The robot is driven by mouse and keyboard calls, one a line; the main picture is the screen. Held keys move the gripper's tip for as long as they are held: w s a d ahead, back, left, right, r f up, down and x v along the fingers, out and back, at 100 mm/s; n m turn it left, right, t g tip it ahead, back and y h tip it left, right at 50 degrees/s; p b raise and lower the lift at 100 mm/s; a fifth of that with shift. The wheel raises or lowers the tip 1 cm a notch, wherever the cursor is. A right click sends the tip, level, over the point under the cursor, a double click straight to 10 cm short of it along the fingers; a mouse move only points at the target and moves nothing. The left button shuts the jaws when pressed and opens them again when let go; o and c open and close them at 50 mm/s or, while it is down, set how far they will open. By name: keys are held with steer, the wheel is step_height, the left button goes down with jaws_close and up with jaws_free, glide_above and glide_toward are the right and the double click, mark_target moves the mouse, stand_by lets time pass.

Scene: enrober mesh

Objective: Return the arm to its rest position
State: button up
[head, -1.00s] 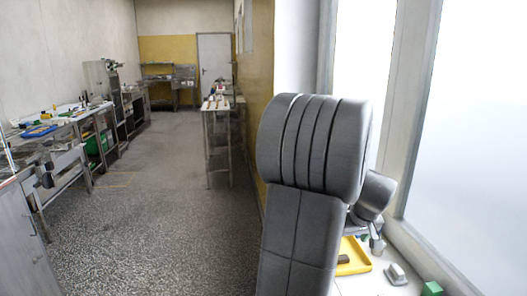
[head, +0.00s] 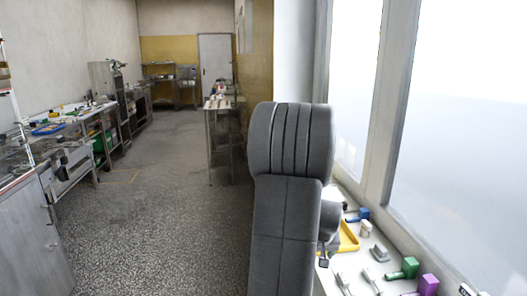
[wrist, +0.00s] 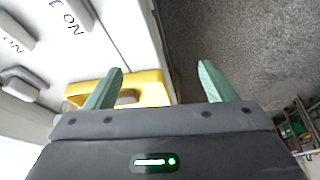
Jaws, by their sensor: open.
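My gripper (wrist: 162,68) shows in the wrist view with its two green fingers spread wide and nothing held between them. The left finger overlaps a yellow tray (wrist: 151,82) in the picture; the right finger is over the grey floor. A brown piece shows in the tray behind the left finger. In the head view my grey arm is raised and bent at right of centre, and it hides most of my gripper. The same yellow tray (head: 349,238) shows partly behind the arm, on a white ledge.
The white ledge (head: 345,193) below the window holds a green-handled tool (head: 405,268), a purple-handled tool (head: 428,285), a blue item and several metal pieces. A long workbench (head: 80,120) lines the left wall. A narrow table (head: 222,104) stands ahead. The floor between is clear.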

steer(key=a, duration=0.1)
steer(key=a+f, duration=0.2)
steer(key=shift+w+a+f, duration=0.1)
steer(key=shift+w+a, duration=0.3)
